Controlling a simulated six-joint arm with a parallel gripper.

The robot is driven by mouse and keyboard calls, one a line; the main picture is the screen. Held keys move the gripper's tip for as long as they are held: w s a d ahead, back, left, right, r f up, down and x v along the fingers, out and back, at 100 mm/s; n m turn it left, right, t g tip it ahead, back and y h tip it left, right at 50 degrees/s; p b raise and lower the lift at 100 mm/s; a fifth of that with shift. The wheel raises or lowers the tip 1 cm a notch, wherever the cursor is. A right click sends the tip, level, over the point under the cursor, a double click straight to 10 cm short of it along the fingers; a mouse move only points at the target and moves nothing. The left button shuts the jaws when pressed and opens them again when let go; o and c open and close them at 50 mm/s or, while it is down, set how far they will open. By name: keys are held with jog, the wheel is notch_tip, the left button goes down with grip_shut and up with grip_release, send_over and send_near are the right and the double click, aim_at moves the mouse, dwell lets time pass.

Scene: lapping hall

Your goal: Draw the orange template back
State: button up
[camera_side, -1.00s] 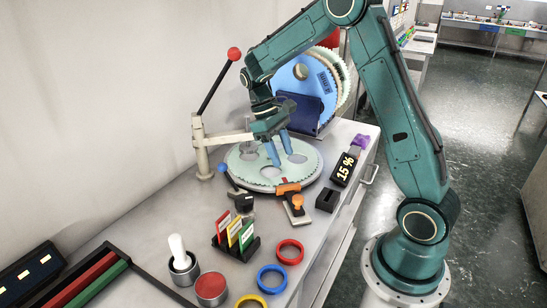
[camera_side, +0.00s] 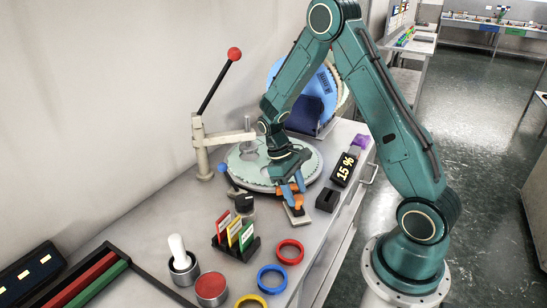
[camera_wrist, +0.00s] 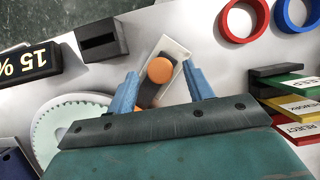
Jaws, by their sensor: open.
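The orange template shows in the side view as an orange piece with a round orange knob (camera_side: 297,202) on a pale slide base (camera_side: 297,215), at the front edge of the round lapping plate (camera_side: 240,177). In the wrist view the orange knob (camera_wrist: 160,70) sits on the pale base (camera_wrist: 174,50), with a dark part below it. My gripper (camera_side: 291,194) is open and low over the template. In the wrist view its blue fingers (camera_wrist: 159,76) stand on either side of the knob, with gaps visible. My gripper hides much of the template's plate end.
A black slotted block (camera_side: 327,200) and a "15 %" display (camera_side: 344,168) stand to the right. A red-knobbed lever post (camera_side: 202,150) rises behind; coloured rings (camera_side: 290,252) lie in front.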

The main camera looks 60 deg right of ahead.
jog(key=shift+s+f, duration=0.25)
jog(key=shift+f, duration=0.3)
jog(key=shift+c, duration=0.2)
grip_shut()
jog(key=shift+s+a, duration=1.75)
jog(key=shift+a, duration=0.05)
jog(key=shift+o, duration=0.2)
grip_release()
jog(key=shift+r, duration=0.1)
